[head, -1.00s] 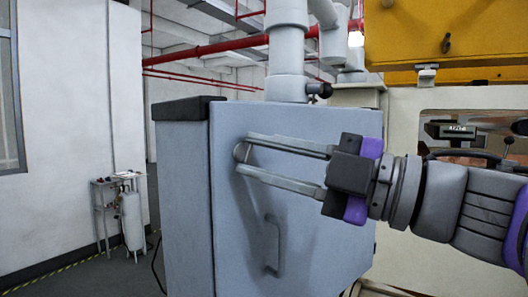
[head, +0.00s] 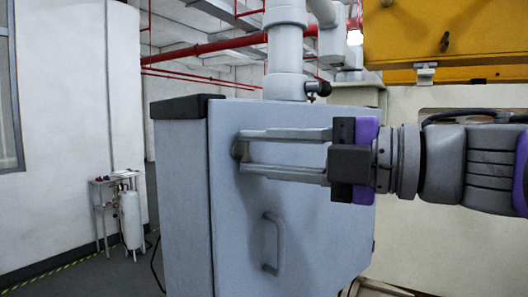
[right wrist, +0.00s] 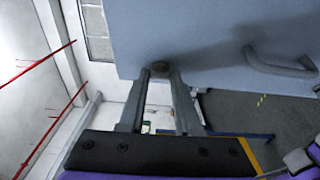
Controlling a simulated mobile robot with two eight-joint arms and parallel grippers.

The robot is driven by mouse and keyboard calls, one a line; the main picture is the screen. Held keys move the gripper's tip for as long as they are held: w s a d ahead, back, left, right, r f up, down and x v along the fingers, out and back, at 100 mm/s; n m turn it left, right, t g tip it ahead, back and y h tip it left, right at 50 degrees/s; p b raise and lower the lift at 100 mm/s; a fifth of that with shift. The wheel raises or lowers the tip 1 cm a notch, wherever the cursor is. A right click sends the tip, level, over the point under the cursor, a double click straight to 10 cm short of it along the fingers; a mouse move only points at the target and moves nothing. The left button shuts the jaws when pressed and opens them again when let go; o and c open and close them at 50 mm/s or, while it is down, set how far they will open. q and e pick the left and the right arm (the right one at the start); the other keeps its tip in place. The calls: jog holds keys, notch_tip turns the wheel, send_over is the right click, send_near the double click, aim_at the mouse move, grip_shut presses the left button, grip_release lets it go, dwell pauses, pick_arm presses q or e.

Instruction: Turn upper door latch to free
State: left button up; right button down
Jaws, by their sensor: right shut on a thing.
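The upper door latch (head: 238,149) is a small dark round knob near the upper left edge of a blue-grey cabinet door (head: 320,235). It is mostly hidden by fingertips in the head view, and it shows between them in the right wrist view (right wrist: 160,67). My right gripper (head: 241,151) reaches in from the right with its two long grey fingers nearly level. It is shut on the latch, one finger above and one below. The door lies flush with the cabinet front. My left gripper is not in view.
A curved door handle (head: 273,243) stands out below the fingers. A grey pipe (head: 287,60) with a dark knob rises behind the cabinet. A yellow machine part (head: 445,35) is at the upper right. A small stand with a cylinder (head: 131,219) is at the far left.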

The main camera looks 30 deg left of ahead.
jog(key=c, duration=0.6)
grip_release()
jog(key=d, duration=1)
jog(key=shift+d, duration=0.4)
